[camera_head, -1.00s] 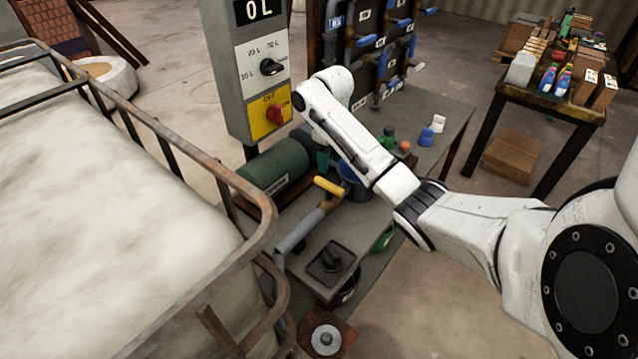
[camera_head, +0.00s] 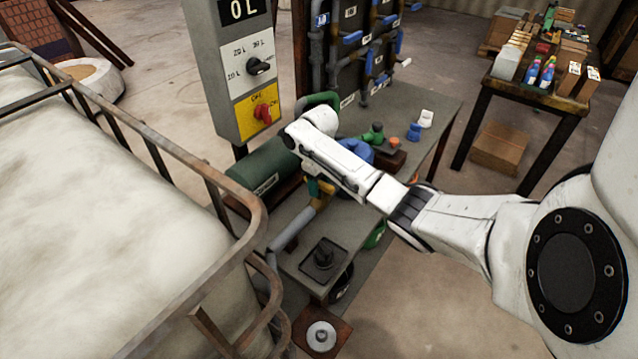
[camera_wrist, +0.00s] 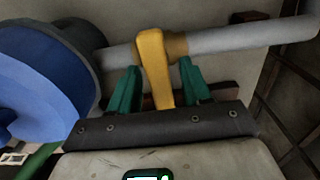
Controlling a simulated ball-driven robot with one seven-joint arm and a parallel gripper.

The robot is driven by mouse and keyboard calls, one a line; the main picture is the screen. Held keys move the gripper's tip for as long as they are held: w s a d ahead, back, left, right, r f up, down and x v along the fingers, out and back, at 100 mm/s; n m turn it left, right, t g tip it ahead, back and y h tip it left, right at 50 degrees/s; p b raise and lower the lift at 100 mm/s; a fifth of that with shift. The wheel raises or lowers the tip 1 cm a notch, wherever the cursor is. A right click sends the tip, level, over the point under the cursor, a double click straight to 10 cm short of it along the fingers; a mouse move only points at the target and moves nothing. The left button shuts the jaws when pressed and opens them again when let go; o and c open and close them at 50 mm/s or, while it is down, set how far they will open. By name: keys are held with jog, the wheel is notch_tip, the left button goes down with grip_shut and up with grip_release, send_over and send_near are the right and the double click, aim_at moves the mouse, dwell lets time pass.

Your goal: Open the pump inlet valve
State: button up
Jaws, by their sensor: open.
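The yellow valve handle (camera_wrist: 155,62) sits on a grey pipe (camera_wrist: 240,37) in the wrist view. My gripper (camera_wrist: 160,68) is open, with one green finger on each side of the handle and small gaps between. The handle lies between the fingers. A big blue round body (camera_wrist: 42,100) is at the left end of the pipe. In the head view the pipe (camera_head: 291,231) slants up from the tank side toward the green pump motor (camera_head: 268,172). My wrist hides much of the handle there.
A caged white tank (camera_head: 90,215) fills the left side. A control box (camera_head: 238,70) reading 0 L, with a red switch, stands behind. A pipe panel (camera_head: 350,60) and a laden side table (camera_head: 535,95) are farther back.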

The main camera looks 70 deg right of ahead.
jog(key=shift+c, duration=0.5)
grip_shut()
jog(key=shift+n, duration=0.3)
jog(key=n+p, duration=0.2)
jog(key=shift+r+n, duration=0.1)
jog(key=shift+n, duration=0.3)
jog(key=n+p, duration=0.1)
jog(key=n, duration=0.4)
jog(key=n+p, duration=0.1)
jog(key=n, duration=0.3)
jog(key=shift+n, duration=0.4)
jog(key=shift+n+p, duration=0.5)
jog(key=shift+n, duration=1.8)
